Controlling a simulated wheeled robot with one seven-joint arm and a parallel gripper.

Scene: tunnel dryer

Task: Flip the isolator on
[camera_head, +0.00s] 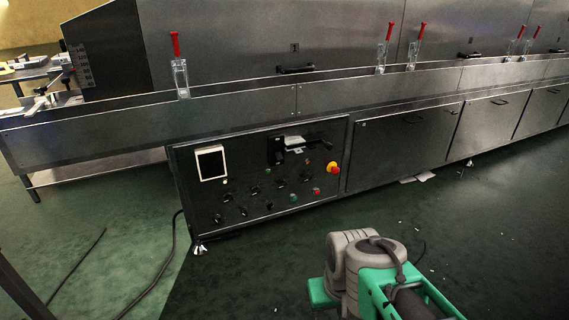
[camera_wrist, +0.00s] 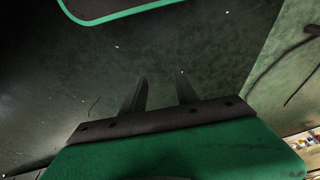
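The control panel (camera_head: 232,190) is a dark, framed face low on the front of the dryer. What looks like the isolator (camera_head: 277,151) is a dark block with a pale part and a dark bar reaching right, at the panel's upper middle. Its exact handle position is too small to tell. My gripper (camera_wrist: 162,84) shows in the wrist view, its two dark fingers apart with nothing between them, above dark green floor. In the head view only part of my arm shows at the bottom right, apart from the panel; the gripper is not seen there.
A white-framed screen (camera_head: 210,164), several knobs, and a red-and-yellow emergency stop (camera_head: 333,168) share the panel. Red-handled clamps (camera_head: 180,78) stand along the dryer's ledge. A black cable (camera_head: 165,262) lies on the floor at left. Open floor lies before the panel.

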